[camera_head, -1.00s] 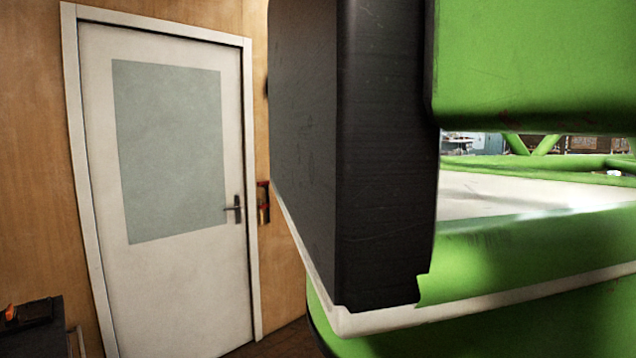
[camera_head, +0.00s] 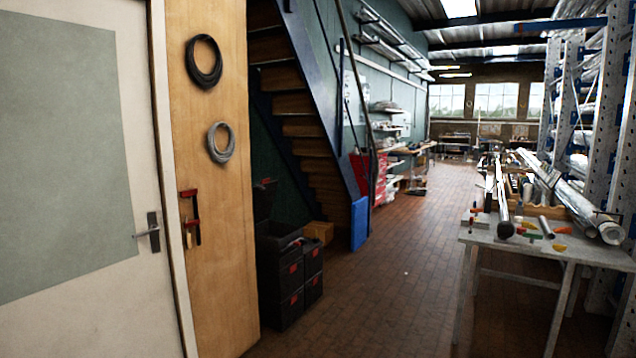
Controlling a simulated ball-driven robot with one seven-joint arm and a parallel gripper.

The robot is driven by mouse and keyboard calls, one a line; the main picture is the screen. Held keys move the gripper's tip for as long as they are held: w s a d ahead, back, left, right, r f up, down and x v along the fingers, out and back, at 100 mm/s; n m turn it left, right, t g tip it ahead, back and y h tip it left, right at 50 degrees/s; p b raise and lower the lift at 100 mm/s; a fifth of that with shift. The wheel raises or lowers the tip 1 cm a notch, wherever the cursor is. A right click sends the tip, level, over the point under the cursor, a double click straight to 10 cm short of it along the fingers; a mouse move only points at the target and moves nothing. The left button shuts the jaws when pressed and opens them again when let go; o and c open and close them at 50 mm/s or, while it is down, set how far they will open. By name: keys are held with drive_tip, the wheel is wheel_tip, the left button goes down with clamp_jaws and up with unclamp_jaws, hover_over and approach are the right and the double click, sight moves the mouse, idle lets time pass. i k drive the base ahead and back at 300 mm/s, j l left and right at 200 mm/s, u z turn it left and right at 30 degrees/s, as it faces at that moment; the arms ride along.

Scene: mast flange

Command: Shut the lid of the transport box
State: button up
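A stack of black boxes (camera_head: 290,285) with red marks stands on the floor beside the wooden wall panel, left of centre. The top box on the left (camera_head: 278,238) looks open, and a dark upright panel (camera_head: 265,200) behind it looks like its raised lid. I cannot tell for sure whether this is the transport box. My gripper is not in view.
A white door (camera_head: 85,200) and a wooden wall panel (camera_head: 232,310) are close on the left. Stairs (camera_head: 305,130) rise behind the boxes. A cluttered workbench (camera_head: 615,258) stands at right. The brick floor (camera_head: 400,290) between is clear.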

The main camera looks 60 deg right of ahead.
sight(264, 193)
drive_tip(key=j+z, duration=0.2)
drive_tip(key=z, duration=0.2)
drive_tip(key=j+z, duration=0.15)
drive_tip(key=z, duration=0.3)
drive_tip(key=j+z, duration=0.2)
drive_tip(key=z, duration=0.2)
drive_tip(key=i+l+z, duration=0.2)
drive_tip(key=i, duration=0.15)
drive_tip(key=i+z, duration=0.15)
drive_tip(key=i, duration=0.2)
drive_tip(key=i+z, duration=0.25)
drive_tip(key=i, duration=2.65)
drive_tip(key=i+l+u, duration=0.1)
drive_tip(key=i, duration=0.6)
drive_tip(key=i+l, duration=0.1)
drive_tip(key=i, duration=0.55)
drive_tip(key=j+u, duration=0.05)
